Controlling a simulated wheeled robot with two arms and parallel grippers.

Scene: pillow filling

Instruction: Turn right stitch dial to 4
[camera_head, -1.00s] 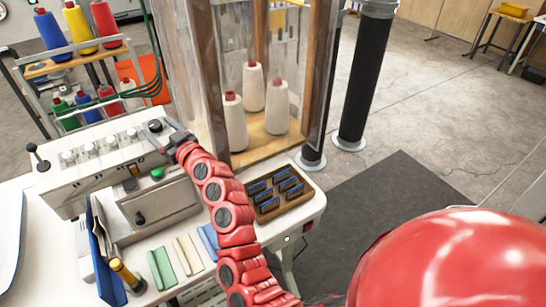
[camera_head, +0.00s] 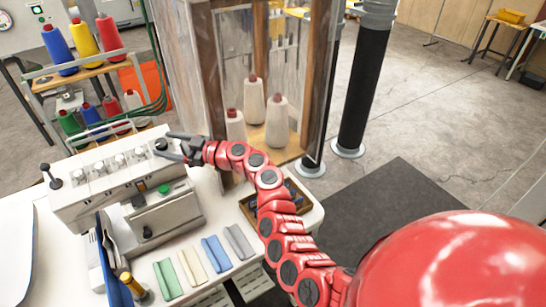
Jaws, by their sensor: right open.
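The white stitch machine (camera_head: 75,208) stands on the table at the left. Several silver dials (camera_head: 120,160) run along its top, with a dark dial (camera_head: 160,145) at the right end. The numbers on the dials are too small to read. My right gripper (camera_head: 165,146) is open and comes in from the right at the dark dial. Its dark fingers lie on either side of that dial; I cannot tell whether they touch it. My left gripper is not in view.
A black-knobbed lever (camera_head: 46,168) stands at the machine's left end, and a green button (camera_head: 164,189) is on its front. Coloured cloth strips (camera_head: 192,268) lie on the table in front. A clear-walled cabinet (camera_head: 210,85) with white thread cones stands close behind my right arm.

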